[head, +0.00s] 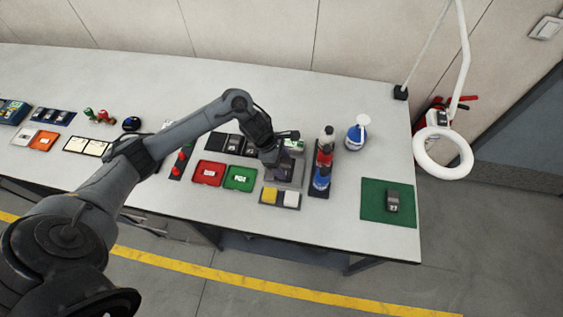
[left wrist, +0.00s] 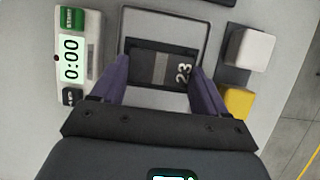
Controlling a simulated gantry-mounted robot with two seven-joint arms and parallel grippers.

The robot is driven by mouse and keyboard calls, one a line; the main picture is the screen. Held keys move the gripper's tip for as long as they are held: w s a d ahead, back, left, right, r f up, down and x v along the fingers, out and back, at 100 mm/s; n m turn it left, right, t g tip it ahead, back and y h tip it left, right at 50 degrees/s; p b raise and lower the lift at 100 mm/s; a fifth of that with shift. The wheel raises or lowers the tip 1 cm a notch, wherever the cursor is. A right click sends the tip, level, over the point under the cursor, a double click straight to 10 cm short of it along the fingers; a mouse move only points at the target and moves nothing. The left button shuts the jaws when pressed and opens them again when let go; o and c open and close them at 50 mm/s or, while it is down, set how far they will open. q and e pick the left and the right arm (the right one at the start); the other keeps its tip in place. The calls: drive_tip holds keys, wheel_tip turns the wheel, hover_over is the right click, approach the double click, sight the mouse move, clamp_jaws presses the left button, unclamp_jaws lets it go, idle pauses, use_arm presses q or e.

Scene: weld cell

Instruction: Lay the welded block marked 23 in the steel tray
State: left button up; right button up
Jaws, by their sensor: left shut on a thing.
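My left gripper (head: 279,166) is over the steel tray (head: 298,174), between the timer and the yellow and white blocks. In the left wrist view its purple fingers (left wrist: 160,85) are shut on the sides of a dark block marked 23 (left wrist: 158,68). The block lies within the outline of the steel tray (left wrist: 165,13); I cannot tell whether it touches the tray floor. Another dark block (head: 393,201) with a white marking lies on the green mat (head: 375,217) at the right. My right gripper is not in view.
A timer reading 0:00 (left wrist: 71,58) stands beside the tray. The yellow block (left wrist: 236,102) and white block (left wrist: 250,48) are on the other side. Red (head: 209,173) and green (head: 240,178) trays lie left; bottles (head: 325,155) stand right. The front table strip is clear.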

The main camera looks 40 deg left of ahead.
use_arm(q)
drive_tip(key=shift+s+a+f, duration=0.2)
drive_tip(key=shift+s+f, duration=0.05)
drive_tip(key=shift+f, duration=0.25)
drive_tip(key=o, duration=1.3)
drive_tip(key=shift+c, duration=0.2)
drive_tip(key=shift+o, duration=0.2)
drive_tip(key=shift+w+d+r+p, duration=0.1)
drive_tip(key=shift+r+p, duration=0.2)
drive_tip(key=shift+r, duration=0.2)
drive_tip(key=shift+w+d+r+p, duration=0.1)
drive_tip(key=shift+r+p, duration=0.15)
drive_tip(key=shift+r, duration=0.2)
drive_tip(key=shift+s+r, duration=0.1)
drive_tip(key=shift+r, duration=0.2)
drive_tip(key=shift+a+r+p, duration=0.15)
drive_tip(key=shift+r+p, duration=0.35)
drive_tip(key=shift+r, duration=0.25)
drive_tip(key=shift+r+p, duration=0.35)
drive_tip(key=shift+r, duration=0.25)
drive_tip(key=shift+r+p, duration=0.65)
drive_tip(key=shift+r, duration=0.6)
